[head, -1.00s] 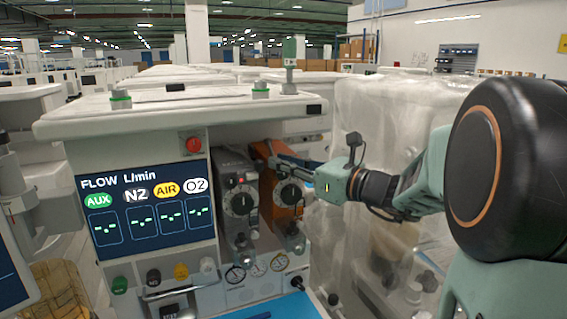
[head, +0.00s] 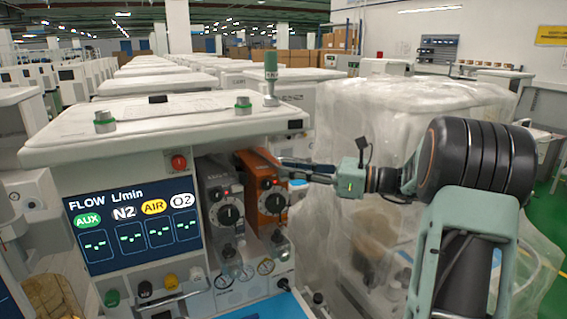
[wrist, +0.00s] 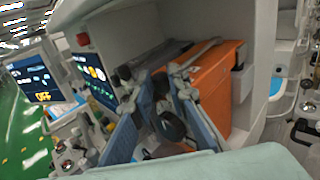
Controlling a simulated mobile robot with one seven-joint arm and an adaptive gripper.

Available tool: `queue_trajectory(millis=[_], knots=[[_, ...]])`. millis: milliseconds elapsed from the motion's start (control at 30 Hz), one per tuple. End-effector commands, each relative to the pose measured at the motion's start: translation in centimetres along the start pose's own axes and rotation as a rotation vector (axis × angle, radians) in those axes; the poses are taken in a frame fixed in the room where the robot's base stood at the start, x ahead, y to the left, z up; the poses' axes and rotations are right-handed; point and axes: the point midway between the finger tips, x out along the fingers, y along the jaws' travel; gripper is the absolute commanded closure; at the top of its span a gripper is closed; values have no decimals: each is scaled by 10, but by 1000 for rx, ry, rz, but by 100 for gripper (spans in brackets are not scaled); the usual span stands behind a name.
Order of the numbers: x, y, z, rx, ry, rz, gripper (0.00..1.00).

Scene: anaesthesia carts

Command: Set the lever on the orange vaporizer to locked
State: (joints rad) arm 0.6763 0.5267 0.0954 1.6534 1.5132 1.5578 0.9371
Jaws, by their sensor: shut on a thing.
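The orange vaporizer (head: 269,190) is mounted on the machine's front, right of a grey vaporizer (head: 221,200). It has a black dial with white marks on its face. In the wrist view its orange housing (wrist: 208,85) fills the middle right, with the dark dial below the fingers. My gripper (head: 284,168) reaches in from the right at the upper right of the orange vaporizer. In the wrist view my gripper (wrist: 165,80) has its two blue-grey fingers in front of the vaporizer, shut on its lever. The lever is mostly hidden by the fingers, and its setting cannot be made out.
A flow screen (head: 134,222) and a red knob (head: 179,162) are left of the vaporizers. A blue work surface (head: 268,307) lies below. A plastic-wrapped machine (head: 385,125) stands close on the right, behind my arm. More carts fill the background.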

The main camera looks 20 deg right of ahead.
Motion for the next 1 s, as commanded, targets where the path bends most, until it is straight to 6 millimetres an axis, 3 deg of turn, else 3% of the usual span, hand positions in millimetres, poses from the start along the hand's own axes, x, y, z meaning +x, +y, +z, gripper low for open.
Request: queue_trajectory(millis=[200,567,600,633,1000], knots=[[-12,-18,3,-3,-2,4,100],[-12,-19,0,-4,-1,4,100],[-12,-19,0,-4,-1,4,81],[-12,-19,0,-4,-1,5,78],[-18,-18,-1,-1,0,6,77]])
